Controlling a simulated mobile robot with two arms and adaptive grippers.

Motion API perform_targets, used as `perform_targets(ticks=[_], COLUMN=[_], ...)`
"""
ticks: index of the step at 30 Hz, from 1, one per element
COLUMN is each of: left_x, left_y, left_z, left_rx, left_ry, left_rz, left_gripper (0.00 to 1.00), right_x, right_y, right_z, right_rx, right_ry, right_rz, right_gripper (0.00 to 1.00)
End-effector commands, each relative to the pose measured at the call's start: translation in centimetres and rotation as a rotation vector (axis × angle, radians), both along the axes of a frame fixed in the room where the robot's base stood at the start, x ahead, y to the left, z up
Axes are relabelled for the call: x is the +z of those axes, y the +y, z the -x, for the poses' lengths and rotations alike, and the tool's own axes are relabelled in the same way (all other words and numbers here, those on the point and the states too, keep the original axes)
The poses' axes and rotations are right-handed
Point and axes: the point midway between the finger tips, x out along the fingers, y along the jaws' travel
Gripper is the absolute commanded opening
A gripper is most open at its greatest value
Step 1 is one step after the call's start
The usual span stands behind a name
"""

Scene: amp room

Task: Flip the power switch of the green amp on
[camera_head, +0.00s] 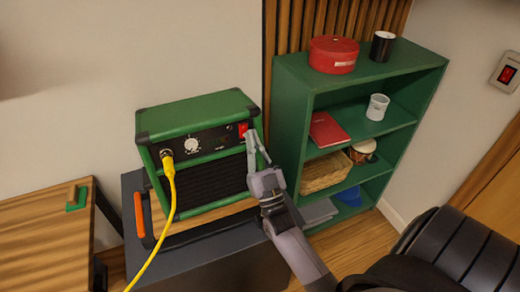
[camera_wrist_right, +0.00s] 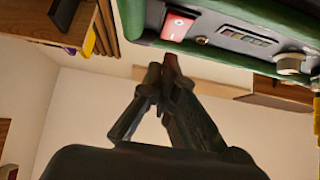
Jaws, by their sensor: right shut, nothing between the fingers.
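The green amp (camera_head: 205,108) stands upright on a dark box with a wooden top. Its red power switch (camera_head: 243,129) is at the right end of the black control panel, and it also shows in the right wrist view (camera_wrist_right: 178,26). I cannot tell which way the switch is tipped. My right gripper (camera_head: 252,140) is shut and empty, with its fingertips close by the switch at the amp's right front. In the right wrist view the fingertips (camera_wrist_right: 168,68) appear just below the switch; whether they touch it is unclear. My left gripper is not in view.
A yellow cable (camera_head: 172,200) runs from the amp's left jack. A green shelf (camera_head: 290,115) stands to the right, with a red round box (camera_head: 333,54) and a black cup (camera_head: 382,46) on top. A wooden table (camera_head: 45,235) is at left. A red wall switch (camera_head: 507,74) is far right.

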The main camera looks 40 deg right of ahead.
Motion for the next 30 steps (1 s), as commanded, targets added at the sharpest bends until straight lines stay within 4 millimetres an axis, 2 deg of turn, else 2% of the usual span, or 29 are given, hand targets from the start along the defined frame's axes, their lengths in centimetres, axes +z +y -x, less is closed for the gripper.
perform_targets(ticks=[6, 15, 18, 19, 30], left_x=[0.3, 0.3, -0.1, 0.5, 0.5], left_y=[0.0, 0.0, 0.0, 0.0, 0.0], left_z=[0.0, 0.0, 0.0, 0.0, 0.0], left_rx=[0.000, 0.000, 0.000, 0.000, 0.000], left_ry=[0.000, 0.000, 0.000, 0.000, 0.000], left_rz=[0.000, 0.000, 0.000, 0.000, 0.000], left_gripper=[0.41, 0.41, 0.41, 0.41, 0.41], right_x=[-0.1, -0.1, 0.0, 0.5, 0.4], right_y=[-0.3, -0.3, -0.5, -0.5, -0.5], right_z=[-1.4, -1.4, -2.0, -2.3, -2.3], right_rx=[0.001, 0.001, 0.000, 0.000, 0.001], right_ry=[0.000, 0.000, -0.002, 0.008, 0.012], right_rz=[-0.001, -0.001, -0.001, -0.003, -0.004], right_gripper=[0.00, 0.00, 0.00, 0.00, 0.00])
